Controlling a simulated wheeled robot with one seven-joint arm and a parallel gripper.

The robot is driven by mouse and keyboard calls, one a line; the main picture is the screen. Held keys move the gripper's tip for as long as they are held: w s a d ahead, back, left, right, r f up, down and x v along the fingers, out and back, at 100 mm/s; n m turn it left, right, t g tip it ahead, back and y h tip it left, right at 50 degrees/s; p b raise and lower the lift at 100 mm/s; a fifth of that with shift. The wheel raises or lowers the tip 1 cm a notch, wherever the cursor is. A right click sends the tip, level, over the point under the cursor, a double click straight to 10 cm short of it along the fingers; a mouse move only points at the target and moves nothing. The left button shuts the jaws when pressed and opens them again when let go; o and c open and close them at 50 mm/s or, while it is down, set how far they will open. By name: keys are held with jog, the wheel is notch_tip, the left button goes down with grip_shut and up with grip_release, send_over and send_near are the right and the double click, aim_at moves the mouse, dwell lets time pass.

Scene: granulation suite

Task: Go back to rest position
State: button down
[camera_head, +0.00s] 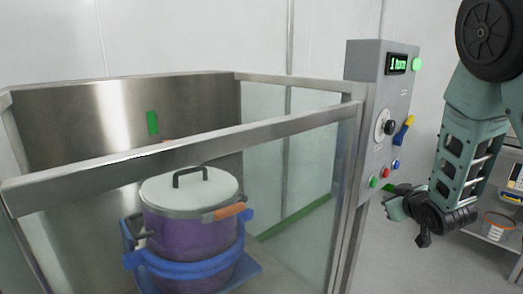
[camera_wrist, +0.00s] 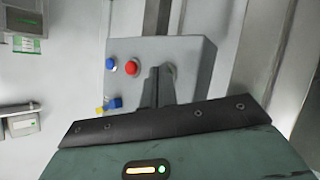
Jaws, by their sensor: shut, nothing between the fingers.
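My gripper (camera_head: 394,206) is at the right of the head view, shut and empty, beside the lower part of the grey control panel (camera_head: 359,70). In the wrist view its dark finger (camera_wrist: 155,88) shows in front of the panel (camera_wrist: 190,55). The panel has a green button (camera_head: 374,182), a red button (camera_head: 386,173) and a blue button (camera_head: 396,164). The red one (camera_wrist: 131,67) and blue one (camera_wrist: 111,64) also show in the wrist view; the green one is hidden there. Whether the gripper touches the panel cannot be told.
A glass-sided enclosure with a metal rail (camera_head: 200,148) stands at front left. Inside is a purple drum (camera_head: 190,232) with a white lid (camera_head: 190,188), held by a blue cradle (camera_head: 190,268). A black dial (camera_head: 390,127) and a lit display (camera_head: 398,64) are on the panel. Shelving (camera_head: 490,238) stands far right; floor is clear before it.

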jog(key=s+a+r+g+y+p, duration=0.1)
jog(key=s+a+r+g+p, duration=0.15)
jog(key=s+a, duration=0.55)
jog(key=s+a+r+g+y+p, duration=0.15)
jog(key=s+a+g, duration=0.3)
jog(key=a, duration=0.65)
jog(key=s+a+r+n+g+p, duration=0.1)
jog(key=s+a+r+n+g, duration=0.1)
jog(key=s, duration=0.9)
jog(key=s+a+r+n+g+h+p, duration=0.1)
jog(key=s+a+r+n+g, duration=0.1)
jog(key=s, duration=1)
notch_tip(320, 180, up, 2)
jog(key=shift+s+a+r+g, duration=0.2)
jog(key=shift+s+a+g, duration=0.05)
jog(key=shift+a+g, duration=0.6)
jog(key=shift+d, duration=0.15)
dwell(2.7)
